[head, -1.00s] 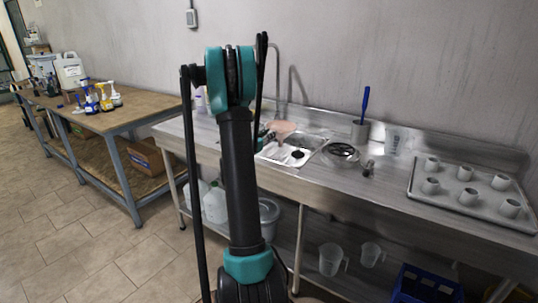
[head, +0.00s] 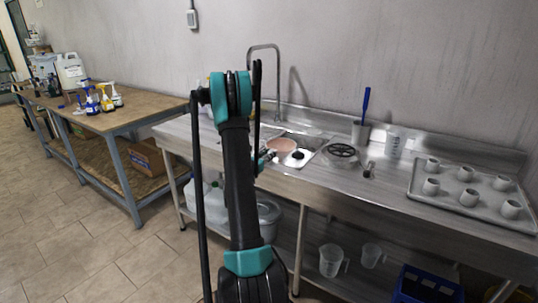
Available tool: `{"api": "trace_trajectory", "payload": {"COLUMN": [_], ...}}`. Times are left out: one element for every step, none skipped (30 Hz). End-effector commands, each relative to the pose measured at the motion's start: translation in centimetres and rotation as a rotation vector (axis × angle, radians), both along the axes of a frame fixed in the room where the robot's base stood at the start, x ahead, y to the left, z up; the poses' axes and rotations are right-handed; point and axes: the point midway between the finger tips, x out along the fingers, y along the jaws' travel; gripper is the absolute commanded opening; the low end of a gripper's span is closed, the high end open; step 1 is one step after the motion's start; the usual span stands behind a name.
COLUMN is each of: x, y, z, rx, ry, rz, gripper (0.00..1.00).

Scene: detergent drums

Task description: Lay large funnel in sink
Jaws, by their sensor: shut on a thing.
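The large funnel is a pinkish-tan round thing (head: 281,145) at the left part of the sink (head: 312,141) in the head view. Its wide rim shows, and its spout cannot be made out. My gripper (head: 266,158) is at the funnel's near left edge, partly hidden behind my own arm, and is shut on the funnel. The sink is a steel basin set in the steel counter, with a dark round drain (head: 298,155) visible to the right of the funnel. I cannot tell whether the funnel touches the basin.
A tall faucet (head: 278,75) stands behind the sink. Right of it are a dark round strainer-like disc (head: 341,151), a holder with a blue-handled brush (head: 365,103), a clear container (head: 394,144) and a tray with several cups (head: 440,205). Bare counter lies in front.

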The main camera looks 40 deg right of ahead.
Motion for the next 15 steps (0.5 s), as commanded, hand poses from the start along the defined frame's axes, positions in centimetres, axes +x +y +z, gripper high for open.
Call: {"api": "trace_trajectory", "payload": {"x": [0.0,0.0,0.0,0.0,0.0,0.0,0.0,0.0,0.0,0.0,0.0,0.0,0.0,0.0,0.0], "y": [0.0,0.0,0.0,0.0,0.0,0.0,0.0,0.0,0.0,0.0,0.0,0.0,0.0,0.0,0.0], "z": [0.0,0.0,-0.1,-0.1,-0.2,-0.3,-0.4,-0.5,-0.6,-0.7,-0.7,-0.9,-0.9,-1.0,-1.1], "rx": [0.0,0.0,0.0,0.0,0.0,0.0,0.0,0.0,0.0,0.0,0.0,0.0,0.0,0.0,0.0], "ry": [0.0,0.0,0.0,0.0,0.0,0.0,0.0,0.0,0.0,0.0,0.0,0.0,0.0,0.0,0.0], "rz": [0.0,0.0,0.0,0.0,0.0,0.0,0.0,0.0,0.0,0.0,0.0,0.0,0.0,0.0,0.0], "gripper": [0.0,0.0,0.0,0.0,0.0,0.0,0.0,0.0,0.0,0.0,0.0,0.0,0.0,0.0,0.0]}}
